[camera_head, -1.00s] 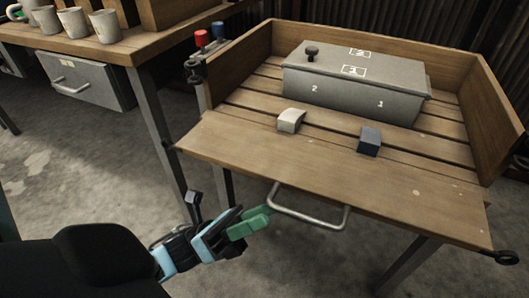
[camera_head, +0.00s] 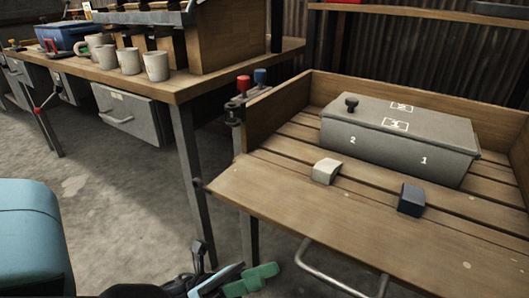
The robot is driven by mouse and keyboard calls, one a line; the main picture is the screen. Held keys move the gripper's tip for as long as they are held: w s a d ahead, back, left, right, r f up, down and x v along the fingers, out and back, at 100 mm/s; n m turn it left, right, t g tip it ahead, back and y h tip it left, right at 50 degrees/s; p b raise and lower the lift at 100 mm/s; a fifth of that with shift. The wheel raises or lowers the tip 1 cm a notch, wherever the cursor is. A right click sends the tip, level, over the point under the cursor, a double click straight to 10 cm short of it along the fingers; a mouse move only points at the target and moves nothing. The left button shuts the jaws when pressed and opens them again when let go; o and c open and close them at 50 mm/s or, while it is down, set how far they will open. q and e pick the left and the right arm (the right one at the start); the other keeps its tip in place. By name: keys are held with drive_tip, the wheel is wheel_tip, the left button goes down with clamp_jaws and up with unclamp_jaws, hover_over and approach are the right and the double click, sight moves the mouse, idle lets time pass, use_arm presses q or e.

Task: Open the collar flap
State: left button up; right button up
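A wooden collar (camera_head: 292,100) stands around the slatted deck at the right. Its front board, the collar flap (camera_head: 300,212), lies folded out nearly flat toward me, with its right part outside the picture. A metal bar handle (camera_head: 335,277) hangs below the flap's front edge and is cut off by the bottom of the picture. My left gripper (camera_head: 255,279), with green fingertips, is at the bottom, left of the handle and apart from it in the picture. Its fingers overlap in this view, so I cannot tell their opening. My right gripper is not in view.
A grey lidded box (camera_head: 385,145), a pale block (camera_head: 326,171) and a dark blue block (camera_head: 411,200) rest on the deck and flap. A workbench (camera_head: 190,87) with mugs (camera_head: 155,65) and a drawer (camera_head: 128,115) stands at the left. Open floor lies below it.

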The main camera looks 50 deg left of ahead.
use_arm(q)
drive_tip(key=shift+b+v, duration=0.3)
drive_tip(key=shift+v, duration=0.45)
drive_tip(key=shift+c, duration=0.2)
